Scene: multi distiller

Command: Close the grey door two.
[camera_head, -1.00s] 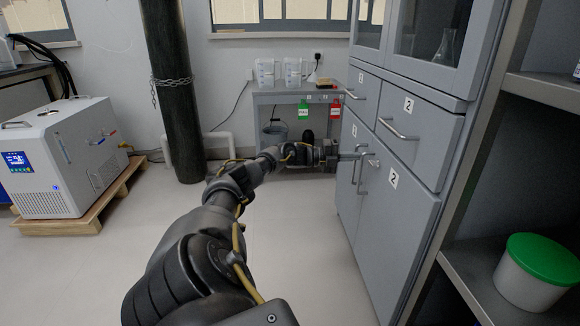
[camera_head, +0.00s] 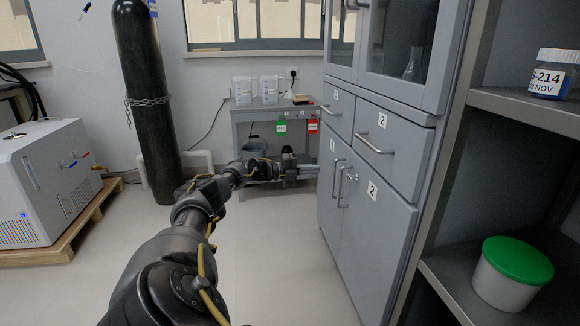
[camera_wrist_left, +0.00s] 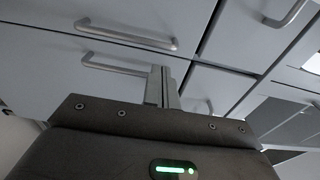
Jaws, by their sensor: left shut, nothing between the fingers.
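Grey door two (camera_head: 382,238) is the lower right door of the grey cabinet, with a "2" label near its top and a vertical bar handle on its left side. It looks about flush with the cabinet front; I see no clear gap. Door one (camera_head: 327,195) sits to its left and also looks shut. My left gripper (camera_head: 313,172) is shut and empty, in front of door one's upper part, left of the two handles. In the left wrist view, my left gripper's fingers (camera_wrist_left: 163,85) are together near two bar handles (camera_wrist_left: 125,35). My right gripper is not in view.
A grey side table (camera_head: 240,112) with clear jugs stands behind my gripper. A black gas cylinder (camera_head: 150,110) and a white machine (camera_head: 45,185) stand at left. A shelf (camera_head: 440,270) with a green-lidded tub (camera_head: 510,275) is at right. The floor before the cabinet is clear.

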